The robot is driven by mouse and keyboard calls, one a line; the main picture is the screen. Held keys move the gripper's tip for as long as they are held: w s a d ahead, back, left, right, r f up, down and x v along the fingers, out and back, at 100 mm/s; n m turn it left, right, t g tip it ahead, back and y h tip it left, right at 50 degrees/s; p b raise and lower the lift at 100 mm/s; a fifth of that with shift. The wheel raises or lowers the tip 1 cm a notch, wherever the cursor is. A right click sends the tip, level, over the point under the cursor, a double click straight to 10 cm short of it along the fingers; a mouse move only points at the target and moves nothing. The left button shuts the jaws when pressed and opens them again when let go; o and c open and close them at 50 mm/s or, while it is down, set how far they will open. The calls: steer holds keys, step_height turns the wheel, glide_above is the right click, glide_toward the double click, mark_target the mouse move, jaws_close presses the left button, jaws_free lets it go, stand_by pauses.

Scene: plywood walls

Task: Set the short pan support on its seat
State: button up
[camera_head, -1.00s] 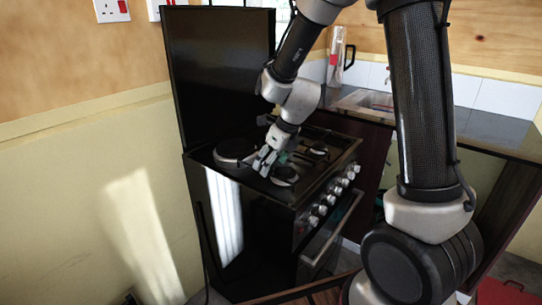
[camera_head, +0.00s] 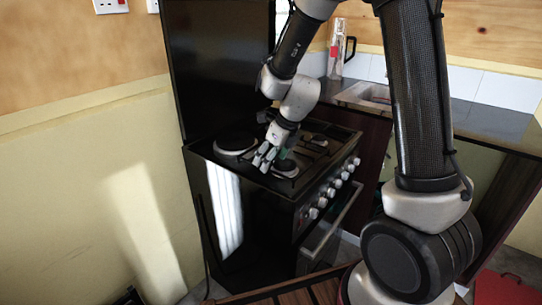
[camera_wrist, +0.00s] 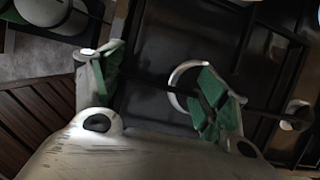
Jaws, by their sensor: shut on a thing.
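My gripper (camera_head: 267,158) is over the cooker top (camera_head: 220,163), close to the front burner (camera_head: 285,168). In the wrist view, my gripper (camera_wrist: 160,85) has its two green-padded fingers set apart, with a thin dark bar (camera_wrist: 158,80) between them. This bar appears to be part of the short pan support, held in the jaws. Most of the support is hidden by the fingers or blends into the black hob, so I cannot tell whether it touches its seat. A pale curved ring (camera_wrist: 180,75) shows beside the right finger.
A black hotplate (camera_head: 235,143) is at the back left of the hob, and another burner (camera_head: 319,140) at the right. The tall raised lid (camera_head: 220,70) stands behind. Knobs (camera_head: 323,201) line the front. A worktop with a sink (camera_head: 365,95) is at the right.

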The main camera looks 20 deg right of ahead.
steer(key=shift+f, duration=1.75)
steer(key=shift+s, duration=0.1)
steer(key=o, duration=1.8)
steer(key=shift+f, duration=0.15)
steer(key=shift+o, duration=0.2)
